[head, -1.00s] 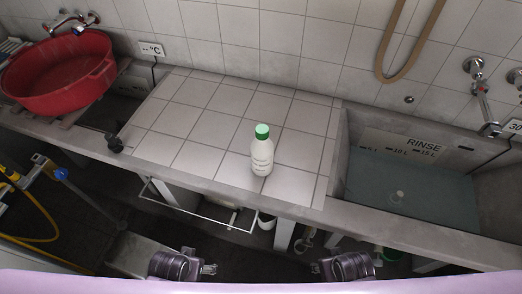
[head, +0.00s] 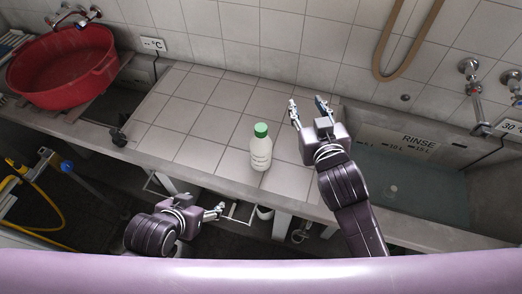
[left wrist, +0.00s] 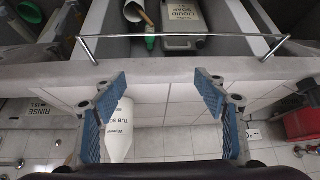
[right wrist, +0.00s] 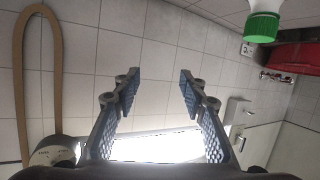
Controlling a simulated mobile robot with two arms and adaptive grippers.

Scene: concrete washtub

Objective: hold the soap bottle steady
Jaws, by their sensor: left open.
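The soap bottle (head: 261,152), white with a green cap, stands upright on the tiled counter (head: 190,125). My left gripper (head: 218,212) is open and empty in front of the counter's front edge, apart from the bottle. In the left wrist view the bottle (left wrist: 122,135) shows beyond the left finger, partly hidden by it. My right gripper (head: 307,104) is open and empty above the counter, right of and farther back than the bottle. In the right wrist view the bottle's green cap (right wrist: 261,27) shows at the upper right, outside the fingers.
A water-filled rinse basin (head: 405,185) lies right of the counter. A red tub (head: 62,68) sits at the left. A metal rail (left wrist: 180,35) runs along the counter front. A tan hose (head: 408,45) hangs on the wall. Counter tiles left of the bottle are clear.

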